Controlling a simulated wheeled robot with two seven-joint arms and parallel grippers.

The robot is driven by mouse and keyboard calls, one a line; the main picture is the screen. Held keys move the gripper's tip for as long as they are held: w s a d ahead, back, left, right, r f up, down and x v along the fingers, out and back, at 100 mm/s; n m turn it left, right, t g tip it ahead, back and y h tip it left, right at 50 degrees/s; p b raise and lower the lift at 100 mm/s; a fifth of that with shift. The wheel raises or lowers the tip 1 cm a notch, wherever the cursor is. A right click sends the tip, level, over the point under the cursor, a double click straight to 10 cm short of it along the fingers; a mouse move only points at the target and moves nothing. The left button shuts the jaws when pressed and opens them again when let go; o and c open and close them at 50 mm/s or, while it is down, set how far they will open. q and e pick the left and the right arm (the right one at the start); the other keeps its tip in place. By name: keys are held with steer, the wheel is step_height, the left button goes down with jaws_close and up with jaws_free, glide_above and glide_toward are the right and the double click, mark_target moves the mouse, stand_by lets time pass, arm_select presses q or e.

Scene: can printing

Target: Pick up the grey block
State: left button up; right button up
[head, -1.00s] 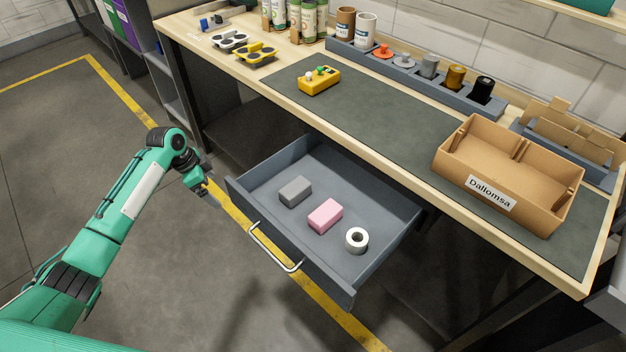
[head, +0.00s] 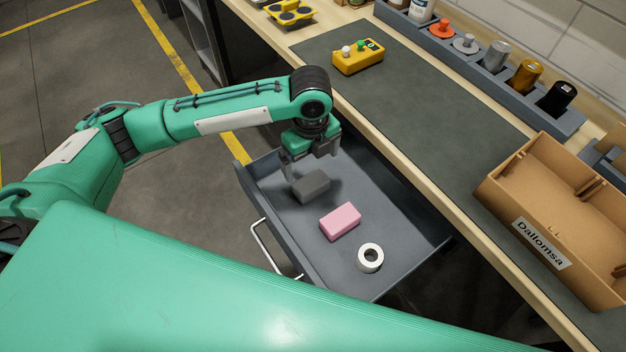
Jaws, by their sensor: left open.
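The grey block (head: 311,187) lies in the open drawer (head: 400,262), near its left side. My left gripper (head: 312,168) points down just above and behind the grey block, with its fingers apart and nothing between them that I can make out. Whether a finger touches the block cannot be told. My right gripper is not in view.
A pink block (head: 341,221) and a white tape roll (head: 370,257) lie in the drawer beside the grey block. The worktop above holds a yellow control box (head: 358,57), a holder with several cans (head: 480,75) and a cardboard box (head: 560,200).

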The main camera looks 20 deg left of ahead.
mark_target(311, 182)
arm_select(q)
step_height(311, 182, down, 6)
steer(key=shift+w+f, duration=0.1)
steer(key=shift+f, duration=0.15)
steer(key=shift+w+a+f, duration=0.1)
steer(key=shift+w+f, duration=0.05)
steer(key=shift+f, duration=1.2)
steer(key=shift+w+a+f, duration=0.1)
steer(key=shift+f, duration=1.2)
steer(key=c, duration=0.9)
